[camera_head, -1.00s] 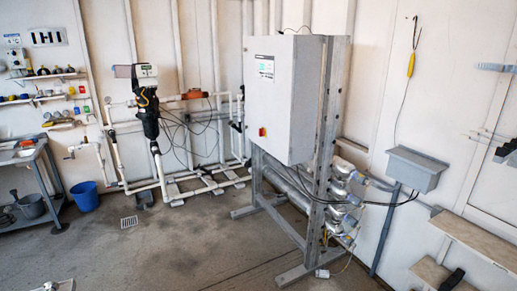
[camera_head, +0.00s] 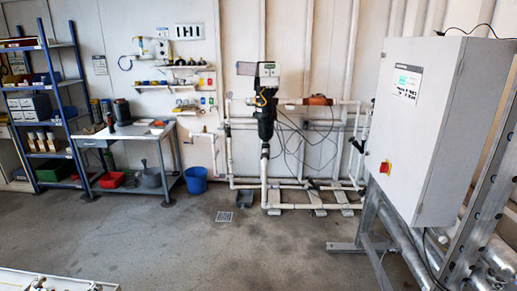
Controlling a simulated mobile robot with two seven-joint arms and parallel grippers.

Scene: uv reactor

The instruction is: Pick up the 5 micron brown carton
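No carton can be made out for certain as the 5 micron brown one, and no label is readable at this distance. Several small brown and white items (camera_head: 42,141) stand on a lower shelf of the blue shelving rack (camera_head: 72,92) at the far left. They may be cartons, but they are too small to tell. Neither of my grippers shows in the head view.
A grey workbench (camera_head: 128,138) stands right of the rack, with a blue bucket (camera_head: 196,181) beside it. Pipework (camera_head: 240,183) lines the back wall. A large grey cabinet (camera_head: 425,120) blocks the right. The middle floor (camera_head: 200,245) is clear.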

